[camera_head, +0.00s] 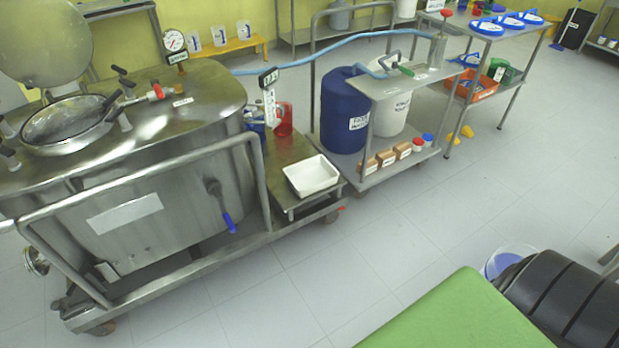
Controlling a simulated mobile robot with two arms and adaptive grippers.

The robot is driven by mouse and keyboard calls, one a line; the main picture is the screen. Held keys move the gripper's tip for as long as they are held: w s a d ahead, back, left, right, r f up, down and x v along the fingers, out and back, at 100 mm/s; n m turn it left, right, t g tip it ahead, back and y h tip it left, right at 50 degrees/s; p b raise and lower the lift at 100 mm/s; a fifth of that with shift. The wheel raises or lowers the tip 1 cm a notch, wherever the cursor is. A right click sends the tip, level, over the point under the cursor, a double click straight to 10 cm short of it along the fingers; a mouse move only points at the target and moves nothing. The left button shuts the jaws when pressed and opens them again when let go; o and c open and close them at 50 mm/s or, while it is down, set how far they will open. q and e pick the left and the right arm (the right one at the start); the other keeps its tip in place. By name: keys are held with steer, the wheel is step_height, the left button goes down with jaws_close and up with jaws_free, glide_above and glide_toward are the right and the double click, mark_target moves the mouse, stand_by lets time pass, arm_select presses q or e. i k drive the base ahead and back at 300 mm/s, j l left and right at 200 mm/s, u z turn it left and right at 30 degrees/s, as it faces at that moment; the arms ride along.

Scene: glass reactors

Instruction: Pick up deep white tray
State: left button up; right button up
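The deep white tray (312,176) is a rectangular open tray. It sits upright on the low metal shelf (286,158) at the right end of the steel reactor's cart, near the middle of the head view. It looks empty. Neither of my grippers shows in this view, and nothing touches the tray from above.
A steel reactor (150,150) on a railed cart stands at left. A trolley with a blue drum (343,112) and a white drum (394,105) is behind the tray. A red jug (283,118) stands close to it. A green surface (460,318) is in front. The floor between is clear.

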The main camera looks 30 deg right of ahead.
mark_target(307, 177)
steer(key=z, duration=0.65)
steer(key=i+l+z, duration=0.25)
steer(key=i+z, duration=0.15)
steer(key=i+l+z, duration=0.15)
steer(key=i+z, duration=0.6)
steer(key=i, duration=0.15)
steer(key=i+l+z, duration=0.2)
steer(key=i, duration=0.4)
steer(key=i+j+z, duration=0.2)
steer(key=i, duration=0.35)
steer(key=i+z, duration=0.2)
steer(key=i, duration=0.4)
steer(key=i+j+z, duration=0.2)
steer(key=i, duration=0.35)
steer(key=i+l+u, duration=0.2)
steer(key=i, duration=0.25)
steer(key=i+l+u, duration=0.15)
steer(key=i, duration=0.25)
steer(key=i+l+u, duration=0.2)
steer(key=u, duration=0.5)
steer(key=i+u, duration=0.1)
steer(key=u, duration=0.35)
steer(key=l+u, duration=0.1)
steer(key=u, duration=0.9)
steer(key=l+u, duration=0.1)
steer(key=u, duration=0.35)
